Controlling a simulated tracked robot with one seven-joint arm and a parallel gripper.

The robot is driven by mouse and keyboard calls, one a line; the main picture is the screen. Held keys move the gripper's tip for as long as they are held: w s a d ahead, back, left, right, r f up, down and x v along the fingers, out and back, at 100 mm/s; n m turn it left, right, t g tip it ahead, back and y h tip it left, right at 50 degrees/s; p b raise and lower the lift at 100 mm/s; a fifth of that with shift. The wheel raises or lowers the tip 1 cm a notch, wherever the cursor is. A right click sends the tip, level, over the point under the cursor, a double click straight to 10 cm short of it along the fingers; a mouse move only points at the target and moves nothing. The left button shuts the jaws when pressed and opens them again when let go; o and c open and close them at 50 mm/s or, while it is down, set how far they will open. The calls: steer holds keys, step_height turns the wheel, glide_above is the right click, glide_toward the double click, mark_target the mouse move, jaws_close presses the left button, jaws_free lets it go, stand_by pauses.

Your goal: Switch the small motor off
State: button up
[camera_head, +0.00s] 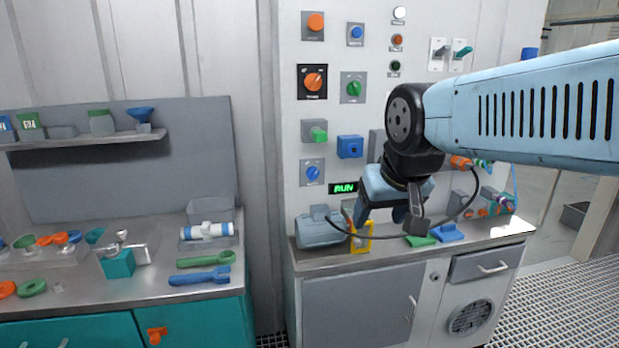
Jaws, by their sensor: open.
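A small blue-grey motor (320,228) lies on the right counter against the panel, with a dark cable running from it. A yellow frame (361,238) stands at its right end. A green-lit RUN display (343,188) is on the panel above it. I cannot tell which control belongs to the motor. My gripper (382,218) is open, pointing down in front of the panel, right of the motor and display. It appears empty, and it hides part of the panel behind it.
The panel holds several other knobs, buttons and lamps, including an orange knob (313,82), a green button (318,131) and a blue box (350,147). A left bench (130,288) holds wrenches and fittings.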

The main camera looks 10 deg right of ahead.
steer(key=shift+o, duration=0.6)
steer(key=w+a+f+m, duration=0.1)
steer(key=w+f, duration=0.3)
steer(key=w, duration=0.3)
steer(key=w+a+f+m+t, duration=0.1)
steer(key=w+f, duration=0.3)
steer(key=w, duration=0.4)
steer(key=shift+a+f+m, duration=0.15)
steer(key=shift+a+m, duration=0.15)
steer(key=shift+a, duration=0.5)
steer(key=w+a+f+m+t+y, duration=0.1)
steer(key=w+a+f+m+t, duration=0.15)
steer(key=w+f, duration=0.5)
steer(key=m+t, duration=0.9)
steer(key=m, duration=1)
glide_toward(314, 176)
steer(key=shift+n+h, duration=0.25)
steer(key=shift+h, duration=0.15)
steer(key=w, duration=0.9)
steer(key=shift+w+a+r, duration=0.15)
steer(key=shift+a+r, duration=0.1)
